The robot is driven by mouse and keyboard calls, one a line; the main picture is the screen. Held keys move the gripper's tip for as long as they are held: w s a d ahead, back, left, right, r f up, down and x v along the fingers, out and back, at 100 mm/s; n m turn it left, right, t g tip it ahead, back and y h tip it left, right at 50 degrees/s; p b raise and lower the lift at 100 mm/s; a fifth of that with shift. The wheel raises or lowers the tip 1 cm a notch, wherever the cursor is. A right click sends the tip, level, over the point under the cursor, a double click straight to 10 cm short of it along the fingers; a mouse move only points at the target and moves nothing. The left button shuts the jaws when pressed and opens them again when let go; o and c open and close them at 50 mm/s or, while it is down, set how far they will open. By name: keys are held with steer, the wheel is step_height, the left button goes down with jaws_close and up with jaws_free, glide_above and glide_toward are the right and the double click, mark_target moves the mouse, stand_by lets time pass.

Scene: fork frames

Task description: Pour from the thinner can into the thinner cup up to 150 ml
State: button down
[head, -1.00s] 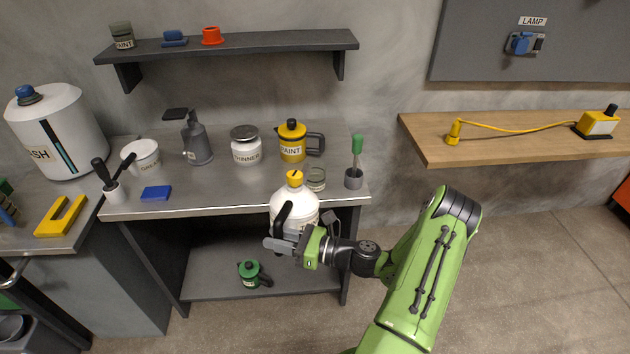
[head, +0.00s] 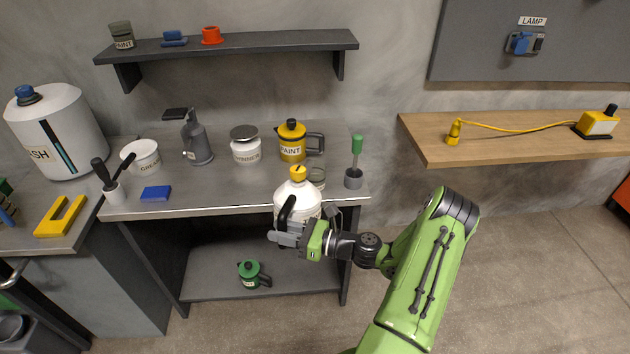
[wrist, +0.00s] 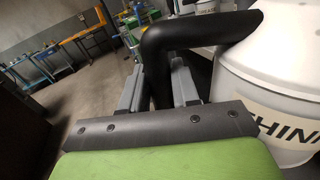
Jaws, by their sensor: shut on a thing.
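The white can with a yellow cap (head: 290,204) is held upright by its black handle at the front edge of the bench. My gripper (head: 285,236) is shut on the black handle, which also shows between the fingers in the wrist view (wrist: 157,75). A small clear glass cup (head: 317,176) stands on the bench just behind the can and is partly hidden by it. No label on the cup can be read.
A green-handled brush in a grey holder (head: 354,178) is right of the cup.

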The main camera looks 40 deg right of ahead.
mark_target(286, 208)
steer(key=shift+w+d+f, duration=0.1)
steer(key=shift+w+d, duration=0.35)
steer(key=shift+d, duration=0.2)
steer(key=shift+w+d, duration=0.4)
steer(key=shift+d, duration=0.25)
steer(key=shift+a+r+m+p, duration=0.1)
steer(key=shift+r+m+p, duration=0.7)
steer(key=shift+r+p, duration=1.3)
steer(key=shift+r+m+p, duration=0.7)
steer(key=shift+r+p, duration=0.1)
steer(key=shift+p, duration=0.85)
stand_by(3.0)
